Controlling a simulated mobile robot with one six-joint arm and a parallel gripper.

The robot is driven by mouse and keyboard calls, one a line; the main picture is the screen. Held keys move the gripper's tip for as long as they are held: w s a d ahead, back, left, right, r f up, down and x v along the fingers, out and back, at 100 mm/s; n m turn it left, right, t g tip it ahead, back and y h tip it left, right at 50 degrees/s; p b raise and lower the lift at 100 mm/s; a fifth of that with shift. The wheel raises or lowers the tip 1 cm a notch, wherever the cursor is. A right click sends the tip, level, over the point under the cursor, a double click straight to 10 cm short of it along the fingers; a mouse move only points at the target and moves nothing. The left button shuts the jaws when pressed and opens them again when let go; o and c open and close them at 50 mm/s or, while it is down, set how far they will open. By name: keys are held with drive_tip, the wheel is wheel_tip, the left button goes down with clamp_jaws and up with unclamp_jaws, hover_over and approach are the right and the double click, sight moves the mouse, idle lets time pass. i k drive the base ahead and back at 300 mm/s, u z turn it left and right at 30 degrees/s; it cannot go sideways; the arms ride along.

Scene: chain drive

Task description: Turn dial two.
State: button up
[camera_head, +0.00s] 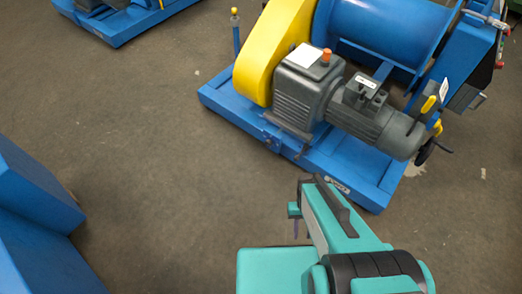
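No dial marked as two can be made out in the head view. A machine with a grey gearbox and motor (368,115) stands at the upper right. A dark handwheel (426,152) sits at the motor's right end, and I cannot tell whether it is a dial. An orange cap (326,56) is on top of the gearbox. My teal arm comes in from the bottom. What seems to be my gripper (296,226) points down over bare floor, apart from the machine; its fingers are too small and partly hidden to tell their state.
A yellow guard (270,50) and a blue drum (390,28) are on the machine's blue base frame (225,104). A post with a yellow top (235,30) stands behind. Blue blocks (35,235) fill the lower left. The floor (150,120) between is clear.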

sight(269, 142)
drive_tip(key=u, duration=0.2)
drive_tip(key=k, duration=0.5)
drive_tip(key=u, duration=0.95)
drive_tip(key=k, duration=0.85)
drive_tip(key=u, duration=0.15)
drive_tip(key=i, duration=1.05)
drive_tip(key=z, duration=0.3)
drive_tip(key=i, duration=0.9)
drive_tip(key=u, duration=0.25)
